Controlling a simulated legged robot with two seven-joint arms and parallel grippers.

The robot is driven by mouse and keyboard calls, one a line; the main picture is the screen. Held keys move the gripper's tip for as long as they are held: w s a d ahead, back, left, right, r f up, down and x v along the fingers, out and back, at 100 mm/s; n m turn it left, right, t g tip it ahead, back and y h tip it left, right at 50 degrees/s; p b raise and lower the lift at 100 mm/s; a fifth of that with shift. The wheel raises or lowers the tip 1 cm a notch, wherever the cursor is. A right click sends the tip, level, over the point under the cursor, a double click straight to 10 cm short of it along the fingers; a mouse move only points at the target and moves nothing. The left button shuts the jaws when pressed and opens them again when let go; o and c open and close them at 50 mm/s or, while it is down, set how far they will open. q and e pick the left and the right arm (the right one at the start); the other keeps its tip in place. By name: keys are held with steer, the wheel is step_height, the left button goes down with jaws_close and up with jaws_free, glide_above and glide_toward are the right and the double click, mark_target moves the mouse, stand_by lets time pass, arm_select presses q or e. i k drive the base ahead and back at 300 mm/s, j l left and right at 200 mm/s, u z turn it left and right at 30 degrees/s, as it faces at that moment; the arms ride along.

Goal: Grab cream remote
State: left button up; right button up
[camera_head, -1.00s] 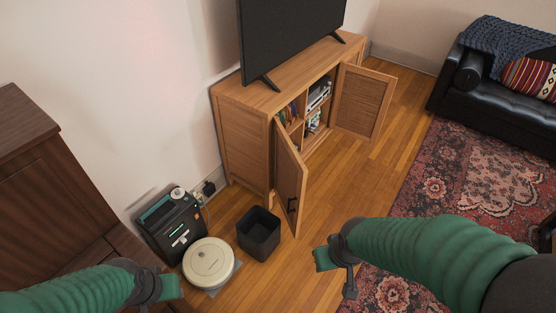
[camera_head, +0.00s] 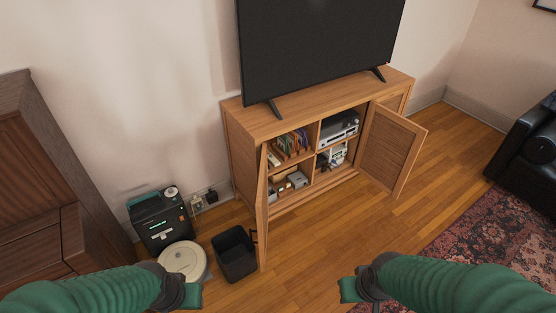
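I cannot make out a cream remote for certain. A small pale object (camera_head: 273,159) lies at the left end of the upper left shelf in the wooden TV cabinet (camera_head: 262,120); it is too small to identify. Both cabinet doors stand open, the left door (camera_head: 262,215) and the right door (camera_head: 392,150). My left gripper (camera_head: 192,294) is at the bottom left, in front of the robot vacuum in the picture. My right gripper (camera_head: 350,290) is at the bottom centre-right, over the wood floor. Both appear empty and far from the cabinet shelves; their finger opening is unclear.
A black bin (camera_head: 234,254) stands beside the left door. A round cream robot vacuum (camera_head: 183,262) and a black box-shaped device (camera_head: 159,220) are left of it. A TV (camera_head: 315,45) tops the cabinet. Wood floor (camera_head: 320,225) before the cabinet is clear; a patterned rug (camera_head: 490,240) lies right.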

mark_target(273, 160)
steer(key=l, duration=0.15)
steer(key=i+l+u, duration=0.1)
steer(key=u, duration=0.85)
steer(key=i+l+u, duration=0.2)
steer(key=l+u, duration=0.15)
steer(key=l, duration=0.35)
steer(key=i+l+u, duration=0.1)
steer(key=l+u, duration=0.3)
steer(key=l, duration=0.3)
steer(key=l+u, duration=0.35)
steer(key=l, duration=1.65)
